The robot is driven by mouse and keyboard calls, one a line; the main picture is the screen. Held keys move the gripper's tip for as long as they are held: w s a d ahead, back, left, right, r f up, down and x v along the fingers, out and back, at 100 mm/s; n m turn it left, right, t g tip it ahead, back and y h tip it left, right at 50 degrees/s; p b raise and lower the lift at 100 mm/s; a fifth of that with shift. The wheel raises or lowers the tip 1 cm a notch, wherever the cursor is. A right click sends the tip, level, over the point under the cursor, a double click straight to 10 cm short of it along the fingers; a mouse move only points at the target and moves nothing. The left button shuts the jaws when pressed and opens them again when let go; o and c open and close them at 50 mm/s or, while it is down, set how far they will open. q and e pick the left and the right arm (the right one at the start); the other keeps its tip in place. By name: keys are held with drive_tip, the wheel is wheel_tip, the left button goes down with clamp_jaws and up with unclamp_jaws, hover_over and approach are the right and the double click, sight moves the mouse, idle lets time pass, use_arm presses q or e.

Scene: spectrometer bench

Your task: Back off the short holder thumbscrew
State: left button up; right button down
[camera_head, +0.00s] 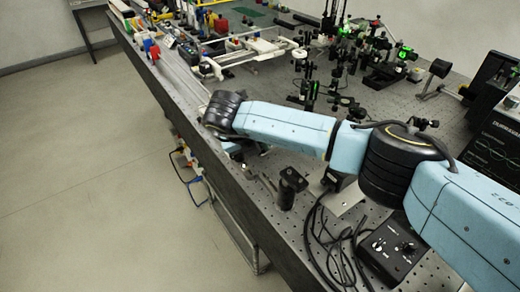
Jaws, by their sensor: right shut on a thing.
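The short holder (290,187) is a black upright post holder near the front edge of the bench. My right arm reaches across from the right and bends down at its wrist, to the left of the holder. My right gripper (264,178) is low beside the holder's left side, small and partly hidden under the wrist. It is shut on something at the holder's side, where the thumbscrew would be. The thumbscrew itself is too small and covered to make out. My left gripper is not in view.
A black control box (392,248) and loose black cables (335,240) lie right of the holder. Optics with green glows (405,53) stand farther back. A white frame (250,50) and several small items crowd the far left end. Open floor (80,200) lies left of the bench.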

idle(0.4)
drive_tip(key=c, duration=1.4)
unclamp_jaws()
drive_tip(key=v, duration=1.3)
drive_tip(key=shift+s+r, duration=0.15)
